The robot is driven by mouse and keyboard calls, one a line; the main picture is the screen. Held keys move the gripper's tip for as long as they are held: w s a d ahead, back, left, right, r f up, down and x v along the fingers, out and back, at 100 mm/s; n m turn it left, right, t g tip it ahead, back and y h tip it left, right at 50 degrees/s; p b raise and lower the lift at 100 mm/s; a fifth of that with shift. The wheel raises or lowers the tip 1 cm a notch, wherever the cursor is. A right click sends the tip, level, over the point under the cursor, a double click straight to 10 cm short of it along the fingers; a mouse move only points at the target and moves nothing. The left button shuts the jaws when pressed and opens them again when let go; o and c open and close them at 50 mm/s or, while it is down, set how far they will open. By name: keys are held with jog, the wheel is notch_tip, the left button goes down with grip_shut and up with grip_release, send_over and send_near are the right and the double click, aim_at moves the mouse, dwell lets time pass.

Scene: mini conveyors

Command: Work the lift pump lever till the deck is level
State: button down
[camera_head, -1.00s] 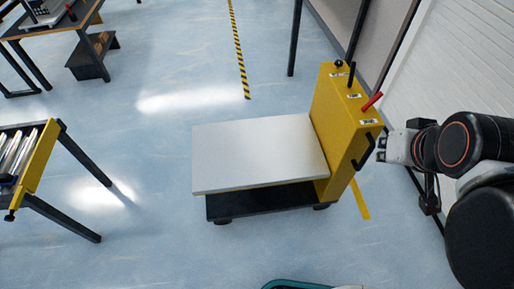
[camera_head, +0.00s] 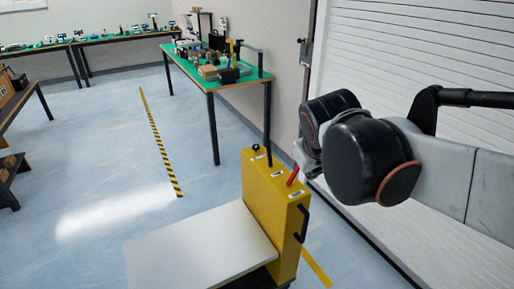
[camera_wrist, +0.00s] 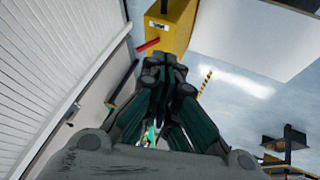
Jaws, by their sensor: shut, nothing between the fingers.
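The yellow lift column (camera_head: 272,215) stands upright at the lower middle of the head view, with its pale deck (camera_head: 195,255) reaching left, partly cut off by the frame. A red lever (camera_head: 293,176) sticks up from the column's top, and a black-knobbed lever (camera_head: 257,148) stands at its far end. In the wrist view the red lever (camera_wrist: 148,45) lies just beyond and left of my gripper (camera_wrist: 167,66), with the column (camera_wrist: 176,20) above. My gripper is shut and empty; contact with the lever cannot be told. In the head view my arm mostly hides it.
A green-topped table (camera_head: 215,65) with several items stands behind the column. A white slatted wall (camera_head: 400,45) lies close on the right. A black side handle (camera_head: 302,224) juts from the column. Open floor (camera_head: 90,150) with a striped line (camera_head: 160,140) is at left.

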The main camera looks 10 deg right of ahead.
jog(key=w+a+f+n+h, duration=0.1)
jog(key=w+f+n+h, duration=0.15)
jog(key=w, duration=1.35)
jog(key=w+a+f+n+h, duration=0.15)
jog(key=w+h, duration=0.25)
jog(key=w, duration=1.2)
jog(key=w+a+f+n+t+h, duration=0.1)
jog(key=w+a+f, duration=0.4)
jog(key=f, duration=0.5)
jog(key=w+a+f+n+t+h, duration=0.2)
jog(key=w+a+f+n+h, duration=0.1)
jog(key=f, duration=0.7)
jog(key=w+a+h, duration=0.1)
jog(key=w+a, duration=0.1)
jog(key=shift+w+t, duration=0.3)
jog(key=shift+d, duration=0.15)
